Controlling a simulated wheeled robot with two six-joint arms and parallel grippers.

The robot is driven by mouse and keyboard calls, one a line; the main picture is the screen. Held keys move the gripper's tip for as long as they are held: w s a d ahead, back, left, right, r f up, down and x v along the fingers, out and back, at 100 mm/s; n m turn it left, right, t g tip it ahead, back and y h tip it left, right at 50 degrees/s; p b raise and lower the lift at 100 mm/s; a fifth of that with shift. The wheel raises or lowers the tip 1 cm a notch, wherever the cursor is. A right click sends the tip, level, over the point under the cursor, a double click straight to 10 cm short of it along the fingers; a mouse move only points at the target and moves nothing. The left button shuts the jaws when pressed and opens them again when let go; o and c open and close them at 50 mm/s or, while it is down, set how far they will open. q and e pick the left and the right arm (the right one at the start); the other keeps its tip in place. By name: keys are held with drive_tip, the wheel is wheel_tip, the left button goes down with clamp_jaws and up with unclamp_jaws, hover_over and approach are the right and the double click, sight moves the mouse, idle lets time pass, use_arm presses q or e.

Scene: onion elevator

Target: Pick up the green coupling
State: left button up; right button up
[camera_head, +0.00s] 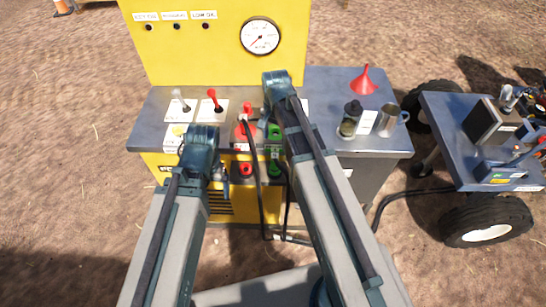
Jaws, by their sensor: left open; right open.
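Green coupling parts show on the front of the yellow machine: an upper one (274,132) at the panel's edge and a lower one (275,169) beneath it. A dark hose hangs there. My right arm passes close beside them on the right and partly covers that area. My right gripper (284,146) is largely hidden by its own arm near the green parts; I cannot tell whether it touches them. My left gripper (224,184) is small and partly hidden below the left arm's end, in front of the yellow panel. No object is visible in either gripper.
Red couplings (245,169) sit left of the green ones. The grey shelf (320,88) holds levers, a red funnel (363,80), a dark jar (350,119) and a metal mug (388,121). A wheeled cart (450,118) stands right. Bare dirt lies left.

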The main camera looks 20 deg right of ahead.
sight(275, 154)
drive_tip(key=shift+s+f+b, duration=0.1)
drive_tip(key=shift+f+b, duration=0.25)
wheel_tip(275, 154, down, 8)
drive_tip(key=b, duration=0.8)
drive_tip(key=f+b, duration=0.5)
drive_tip(key=shift+s+a+f, duration=0.15)
drive_tip(key=shift+s, duration=0.25)
clamp_jaws()
